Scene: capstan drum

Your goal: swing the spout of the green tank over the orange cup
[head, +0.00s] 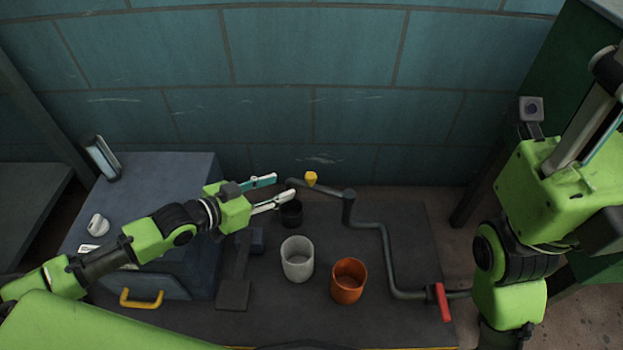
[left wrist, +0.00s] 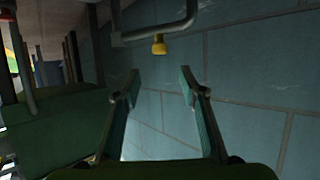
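A dark bent pipe, which appears to be the spout (head: 387,262), runs from a red handle (head: 441,302) at the right to a free end at the left. A yellow piece (head: 311,178) sits by its left section; in the left wrist view it sits just under the pipe (left wrist: 159,46). The orange cup (head: 348,284) stands upright on the dark platform, below and right of that free end. My left gripper (head: 283,188) is open, its fingertips by the free end, with nothing seen between them. My right gripper (head: 597,105) is raised at the right; its opening cannot be judged.
A light grey cup (head: 297,262) stands left of the orange one. A dark cup (head: 291,215) lies beneath my left fingers. A blue-grey box (head: 185,172) with a yellow handle (head: 141,303) is at the left. A tiled wall (head: 310,60) closes the back. A dark green body (head: 540,65) is at the right.

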